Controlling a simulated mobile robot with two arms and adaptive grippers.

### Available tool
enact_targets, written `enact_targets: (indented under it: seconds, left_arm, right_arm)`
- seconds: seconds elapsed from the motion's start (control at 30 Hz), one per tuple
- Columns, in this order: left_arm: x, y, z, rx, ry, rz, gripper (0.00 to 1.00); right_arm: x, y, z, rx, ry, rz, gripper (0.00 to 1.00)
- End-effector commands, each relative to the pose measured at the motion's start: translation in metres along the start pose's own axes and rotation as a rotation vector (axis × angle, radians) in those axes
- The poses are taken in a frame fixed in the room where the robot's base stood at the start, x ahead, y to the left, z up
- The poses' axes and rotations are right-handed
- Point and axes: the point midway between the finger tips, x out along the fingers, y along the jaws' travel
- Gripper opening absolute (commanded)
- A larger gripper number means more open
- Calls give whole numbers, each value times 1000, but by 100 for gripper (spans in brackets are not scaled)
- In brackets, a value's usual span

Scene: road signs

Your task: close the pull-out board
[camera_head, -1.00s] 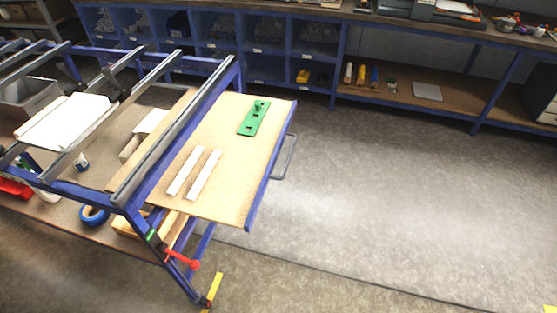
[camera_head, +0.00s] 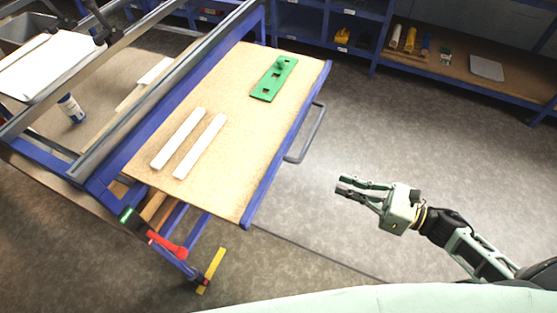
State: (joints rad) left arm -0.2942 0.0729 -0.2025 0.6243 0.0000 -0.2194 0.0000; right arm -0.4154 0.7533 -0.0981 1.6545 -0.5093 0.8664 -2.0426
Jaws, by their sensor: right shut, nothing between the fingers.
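The pull-out board (camera_head: 228,105) is a wooden panel with a blue front edge. It sticks out from the right side of the blue-framed workbench. A grey bar handle (camera_head: 308,135) is on its blue edge. A green plate (camera_head: 275,78) with square holes and two white strips (camera_head: 190,148) lie on the board. My right gripper (camera_head: 340,188) is pale green with dark fingers. It is shut and empty above the floor, to the right of the board and apart from the handle, pointing left. My left gripper does not show.
Blue shelving with a low wooden shelf (camera_head: 455,75) runs along the back. The grey floor between is clear.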

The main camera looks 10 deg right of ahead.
Motion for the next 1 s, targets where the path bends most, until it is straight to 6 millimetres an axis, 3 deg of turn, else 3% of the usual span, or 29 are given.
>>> enact_targets:
  seconds: [0.1, 0.27, 0.43, 0.73, 1.0]
  left_arm:
    - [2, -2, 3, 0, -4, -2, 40]
    - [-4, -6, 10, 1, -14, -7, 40]
    - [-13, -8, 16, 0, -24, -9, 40]
    - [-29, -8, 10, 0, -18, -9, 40]
    - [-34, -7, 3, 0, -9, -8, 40]
  right_arm:
    - [4, 11, 7, -78, -9, 49, 0]
    - [23, 12, 11, -85, -12, 51, 0]
    - [59, 13, 13, -83, -15, 50, 0]
    - [118, 15, 12, -79, -12, 47, 0]
    - [140, 16, 9, -79, -9, 46, 0]
